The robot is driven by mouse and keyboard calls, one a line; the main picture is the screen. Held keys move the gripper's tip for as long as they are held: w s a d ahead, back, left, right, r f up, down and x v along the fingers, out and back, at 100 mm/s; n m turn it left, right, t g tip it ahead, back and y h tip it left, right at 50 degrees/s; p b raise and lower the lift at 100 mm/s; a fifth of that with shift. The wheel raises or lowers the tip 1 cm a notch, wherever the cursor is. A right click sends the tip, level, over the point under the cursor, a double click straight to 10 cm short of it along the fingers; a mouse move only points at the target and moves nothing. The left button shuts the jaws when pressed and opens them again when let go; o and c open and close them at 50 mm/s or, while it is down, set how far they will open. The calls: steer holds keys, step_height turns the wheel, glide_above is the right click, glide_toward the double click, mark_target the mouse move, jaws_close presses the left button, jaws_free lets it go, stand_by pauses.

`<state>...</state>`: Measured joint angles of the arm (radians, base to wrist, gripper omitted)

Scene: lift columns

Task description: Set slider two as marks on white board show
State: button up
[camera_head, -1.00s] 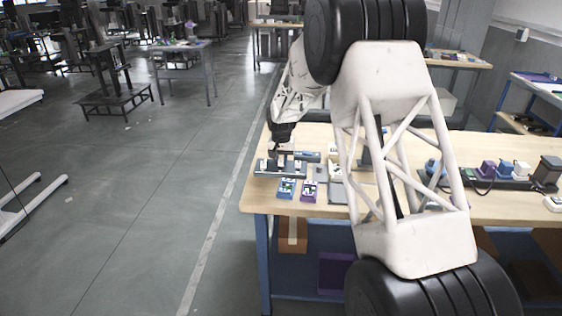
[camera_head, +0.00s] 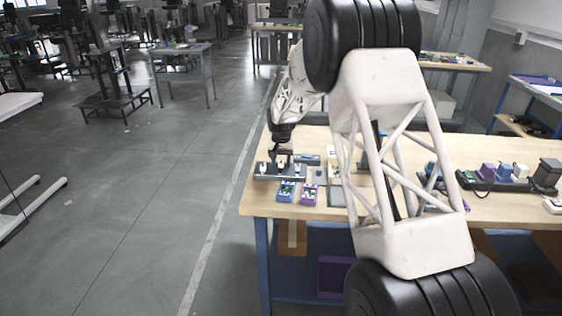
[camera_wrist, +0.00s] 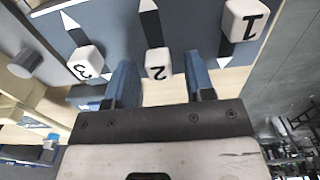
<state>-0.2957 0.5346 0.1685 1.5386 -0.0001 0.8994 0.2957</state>
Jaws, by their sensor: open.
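The slider panel (camera_head: 265,176) sits near the table's front left corner; the wrist view shows its grey-blue face (camera_wrist: 105,40) with dark slots. White knob two (camera_wrist: 158,64) is at the near end of its slot, between my fingertips. White knob three (camera_wrist: 86,63) is to its left, also near its slot's near end. White knob one (camera_wrist: 245,18) is to the right and farther up. My gripper (camera_wrist: 160,75) is open, with a finger on each side of knob two; contact cannot be told. I cannot make out the white board's marks.
A blue device (camera_head: 285,192) and a purple device (camera_head: 309,195) lie in front of the panel. A dark strip with several coloured blocks (camera_head: 488,174) is at the table's right. Bare wooden tabletop (camera_head: 270,209) lies along the front edge.

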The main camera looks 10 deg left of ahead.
mark_target(281, 161)
steer(key=shift+r, duration=3.85)
steer(key=shift+s+d+r, duration=0.1)
steer(key=shift+d+r, duration=0.05)
steer(key=shift+r, duration=0.1)
steer(key=s+d+r, duration=0.6)
steer(key=s, duration=0.3)
steer(key=s+d+r+t, duration=0.1)
steer(key=s+d+r, duration=0.5)
steer(key=s, duration=0.3)
steer(key=s+d+r, duration=0.6)
steer(key=s, duration=0.3)
steer(key=s+d+f, duration=0.1)
steer(key=s+d, duration=0.2)
steer(key=s, duration=0.8)
steer(key=s+d+f+t, duration=0.1)
steer(key=s+d, duration=0.2)
steer(key=s, duration=0.8)
steer(key=s+d+f, duration=0.1)
steer(key=s+d, duration=0.2)
steer(key=s, duration=0.9)
steer(key=shift+d+f+t, duration=0.3)
steer(key=shift+d+f, duration=0.05)
steer(key=shift+w, duration=0.1)
